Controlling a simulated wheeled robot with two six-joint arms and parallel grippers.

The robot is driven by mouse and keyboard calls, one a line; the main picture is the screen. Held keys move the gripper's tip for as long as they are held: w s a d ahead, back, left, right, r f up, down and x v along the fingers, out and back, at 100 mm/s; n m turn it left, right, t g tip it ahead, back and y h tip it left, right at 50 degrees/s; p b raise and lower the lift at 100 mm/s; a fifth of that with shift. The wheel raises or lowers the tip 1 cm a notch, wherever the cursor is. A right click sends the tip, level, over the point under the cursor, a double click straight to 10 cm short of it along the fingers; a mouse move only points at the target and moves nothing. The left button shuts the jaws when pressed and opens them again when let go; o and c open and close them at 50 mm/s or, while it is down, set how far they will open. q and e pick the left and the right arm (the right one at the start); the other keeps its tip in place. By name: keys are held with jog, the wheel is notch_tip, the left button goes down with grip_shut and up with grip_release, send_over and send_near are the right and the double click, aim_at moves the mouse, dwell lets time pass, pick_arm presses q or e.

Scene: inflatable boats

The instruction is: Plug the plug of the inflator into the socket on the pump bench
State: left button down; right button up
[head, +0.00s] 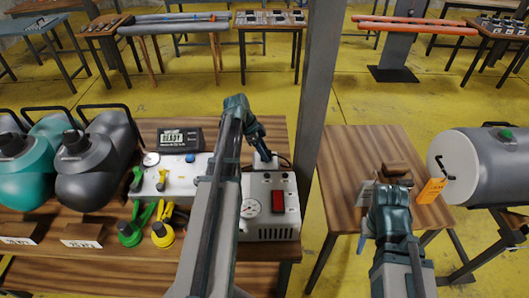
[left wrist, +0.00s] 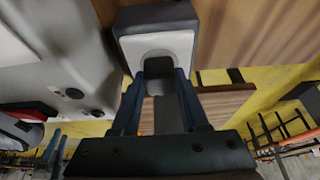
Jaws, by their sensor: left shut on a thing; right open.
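The inflator (head: 270,210) is a pale box with a gauge and a red switch, at the right end of the wooden pump bench (head: 225,130). My left gripper (head: 264,153) points down behind it, shut on a small dark piece that looks like the plug (left wrist: 152,75). In the left wrist view the left gripper (left wrist: 158,82) is in front of a white-faced block with a dark casing, likely the socket (left wrist: 158,45). The plug lines up with its round recess; I cannot tell how deep it sits. My right gripper (head: 392,185) is open above the side table.
A display box reading READY (head: 180,140) and green and yellow valves (head: 145,215) are left of my left arm. A grey post (head: 320,90) rises between the tables. A small wooden block (head: 398,171) and a grey cylinder (head: 490,160) with an orange tag are at the right.

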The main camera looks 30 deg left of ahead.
pick_arm(q)
jog(key=shift+f, duration=0.2)
jog(key=shift+c, duration=1.7)
grip_release()
jog(key=shift+r, duration=0.15)
jog(key=p+v, duration=1.2)
jog(key=v, duration=0.1)
jog(key=shift+r, duration=0.3)
jog(key=shift+s, duration=0.1)
